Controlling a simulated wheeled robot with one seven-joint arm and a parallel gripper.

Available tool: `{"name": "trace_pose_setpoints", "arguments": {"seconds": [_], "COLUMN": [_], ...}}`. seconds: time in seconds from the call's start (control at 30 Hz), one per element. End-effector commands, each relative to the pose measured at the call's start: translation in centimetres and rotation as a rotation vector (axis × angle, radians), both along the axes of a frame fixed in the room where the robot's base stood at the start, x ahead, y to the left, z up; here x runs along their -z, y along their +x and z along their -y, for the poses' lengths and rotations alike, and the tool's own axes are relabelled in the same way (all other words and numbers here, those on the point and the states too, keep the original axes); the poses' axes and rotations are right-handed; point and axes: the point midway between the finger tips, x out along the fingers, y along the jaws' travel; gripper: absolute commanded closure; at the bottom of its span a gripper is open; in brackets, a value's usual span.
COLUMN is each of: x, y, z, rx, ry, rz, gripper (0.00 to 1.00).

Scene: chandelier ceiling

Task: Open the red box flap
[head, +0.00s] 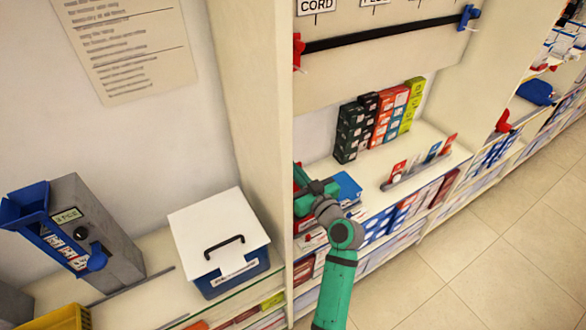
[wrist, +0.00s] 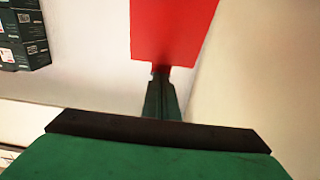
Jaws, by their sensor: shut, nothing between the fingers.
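A flat red panel (wrist: 175,30), which looks like the red box flap, fills the top middle of the wrist view. The fingers of my gripper (wrist: 161,88) are shut and empty, just below the panel's lower edge. I cannot tell whether they touch it. In the head view, my green gripper (head: 303,203) is at the left end of the shelf bay, beside the upright divider. A small red patch (head: 299,176) shows just behind it. The rest of the red box is hidden by the divider and my arm.
A blue box (head: 347,187) lies right of my gripper. Stacked small cartons (head: 350,132) stand at the back, and a grey rack (head: 420,165) with cards is to the right. The tall cream divider (head: 252,120) is close on the left. A white-lidded blue box (head: 218,232) stands beyond it.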

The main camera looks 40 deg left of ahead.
Motion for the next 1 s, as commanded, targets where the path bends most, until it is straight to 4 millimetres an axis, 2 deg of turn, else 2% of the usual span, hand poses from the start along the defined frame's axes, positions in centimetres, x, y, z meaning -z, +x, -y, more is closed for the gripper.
{"name": "trace_pose_setpoints", "arguments": {"seconds": [0.17,0.27,0.7,0.83,1.0], "x": [-0.1,-0.3,-1.2,-1.4,-1.5], "y": [-0.3,-0.8,-4.2,-4.7,-5.1], "z": [1.0,2.3,10.0,11.4,12.2], "rx": [0.001,-0.001,-0.008,-0.008,-0.011], "ry": [0.001,0.001,0.001,0.0,0.0], "rz": [-0.001,0.0,0.0,-0.001,0.0], "gripper": [1.0,1.0,1.0,1.0,1.0]}}
